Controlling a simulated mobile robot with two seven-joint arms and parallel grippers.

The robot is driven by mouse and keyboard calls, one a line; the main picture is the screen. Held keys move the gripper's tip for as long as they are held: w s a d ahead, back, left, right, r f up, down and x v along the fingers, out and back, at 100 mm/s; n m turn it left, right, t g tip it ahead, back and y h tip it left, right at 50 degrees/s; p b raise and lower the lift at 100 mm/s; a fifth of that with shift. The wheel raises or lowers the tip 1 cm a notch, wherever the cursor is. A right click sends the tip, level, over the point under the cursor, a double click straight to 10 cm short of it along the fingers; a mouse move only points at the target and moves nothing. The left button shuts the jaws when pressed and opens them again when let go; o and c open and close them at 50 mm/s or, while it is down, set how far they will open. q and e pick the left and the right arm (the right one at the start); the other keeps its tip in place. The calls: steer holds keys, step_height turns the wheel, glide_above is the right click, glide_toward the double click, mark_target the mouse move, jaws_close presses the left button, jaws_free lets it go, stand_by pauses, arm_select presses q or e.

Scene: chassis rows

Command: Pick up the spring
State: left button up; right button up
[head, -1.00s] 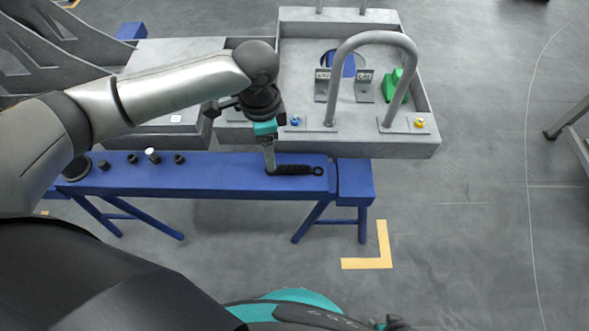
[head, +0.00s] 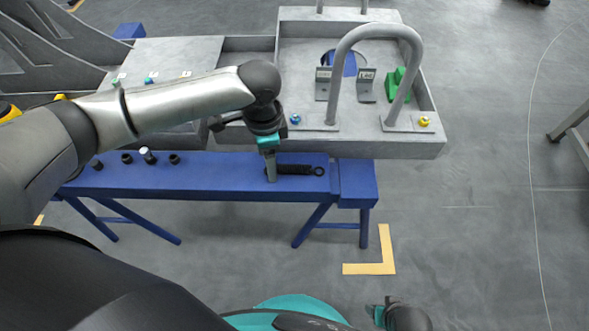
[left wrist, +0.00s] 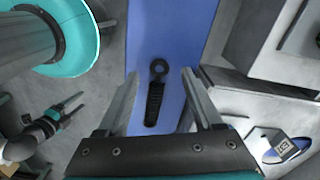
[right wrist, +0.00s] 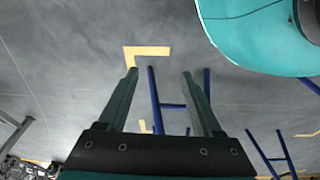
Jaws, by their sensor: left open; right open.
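The black spring (head: 295,170), with a ring at one end, lies on the blue bench (head: 215,185) near its right end. It also shows in the left wrist view (left wrist: 154,100), between the open fingers and apart from both. My left gripper (head: 271,178) is at the spring's left end in the head view, pointing down, with open fingers (left wrist: 160,75). Its fingers partly hide that end of the spring. My right gripper (right wrist: 160,72) is open and empty, away from the bench, with floor and bench legs beyond it. It shows only in part at the bottom of the head view.
Several small dark cylinders (head: 126,158) and one pale-topped one (head: 148,156) stand on the bench's left part. Behind the bench is a grey chassis (head: 330,148) with a tall bent tube (head: 375,34). Open floor lies right of the bench, with a yellow corner mark (head: 386,262).

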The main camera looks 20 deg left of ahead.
arm_select(q)
steer(key=shift+f, duration=0.75)
jaws_close()
